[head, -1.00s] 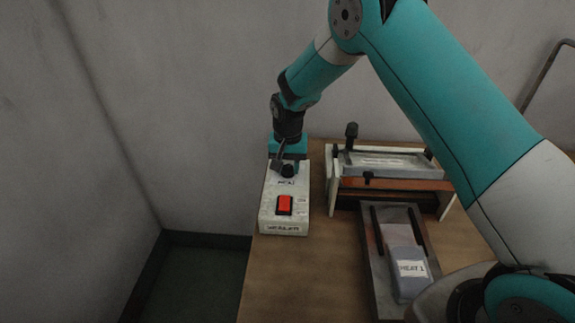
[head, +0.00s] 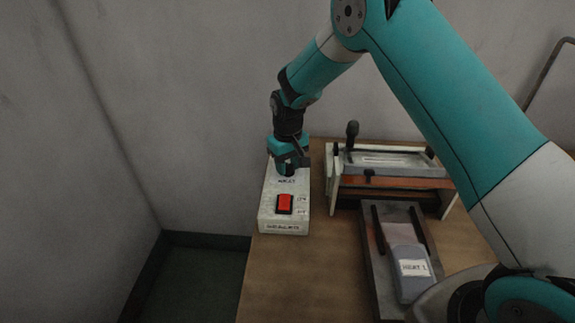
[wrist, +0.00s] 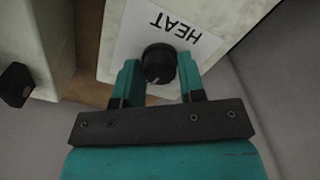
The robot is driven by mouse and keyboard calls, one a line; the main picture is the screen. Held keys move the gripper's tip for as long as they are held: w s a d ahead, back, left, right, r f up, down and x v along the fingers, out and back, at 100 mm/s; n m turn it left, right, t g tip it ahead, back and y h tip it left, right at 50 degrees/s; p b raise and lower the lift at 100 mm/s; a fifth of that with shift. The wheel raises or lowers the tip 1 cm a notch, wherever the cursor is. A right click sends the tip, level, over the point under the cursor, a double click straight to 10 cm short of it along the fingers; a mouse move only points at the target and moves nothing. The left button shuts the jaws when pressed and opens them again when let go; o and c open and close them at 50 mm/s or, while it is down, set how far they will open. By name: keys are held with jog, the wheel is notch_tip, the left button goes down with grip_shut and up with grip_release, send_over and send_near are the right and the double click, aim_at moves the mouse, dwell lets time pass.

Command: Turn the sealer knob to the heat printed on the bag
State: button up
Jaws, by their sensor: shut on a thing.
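The sealer's control box (head: 271,215) is pale, with a red switch (head: 285,204) and a SEALER label on its front part. The black heat knob (wrist: 159,62) sits on it beside the printed word HEAT in the wrist view, with a light pointer mark on its near edge. My gripper (wrist: 157,78) is shut on the knob, one teal finger on each side. In the head view my gripper (head: 287,170) covers the knob. The bag (head: 407,258) lies on a dark tray (head: 373,277) and its label reads HEAT 1. The scale numbers around the knob do not show.
The sealer press (head: 395,165), with a metal bar and black handle, stands right of the control box. The wooden table (head: 310,280) is bare at the front left. A grey wall (head: 180,110) stands close behind.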

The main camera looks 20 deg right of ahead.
aim_at(288, 166)
jog(key=n, duration=0.5)
jog(key=shift+n, duration=0.3)
jog(key=n, duration=0.5)
jog(key=shift+b, duration=0.4)
jog(key=shift+w+r, duration=0.1)
jog(key=o, duration=0.9)
notch_tip(288, 166, up, 17)
jog(key=shift+r+b, duration=0.15)
jog(key=shift+b, duration=0.8)
jog(key=s+a+r+m+y, duration=0.1)
jog(key=s+m, duration=0.1)
jog(key=s, duration=0.9)
jog(key=s+a+r+m+y, duration=0.1)
jog(key=s+a+m, duration=0.1)
jog(key=s, duration=1)
jog(key=s+a+r+m+y, duration=0.1)
jog(key=s+m+y, duration=0.1)
jog(key=s, duration=0.9)
jog(key=shift+s+a+r, duration=0.1)
jog(key=shift+s+a, duration=0.05)
jog(key=shift+a, duration=0.2)
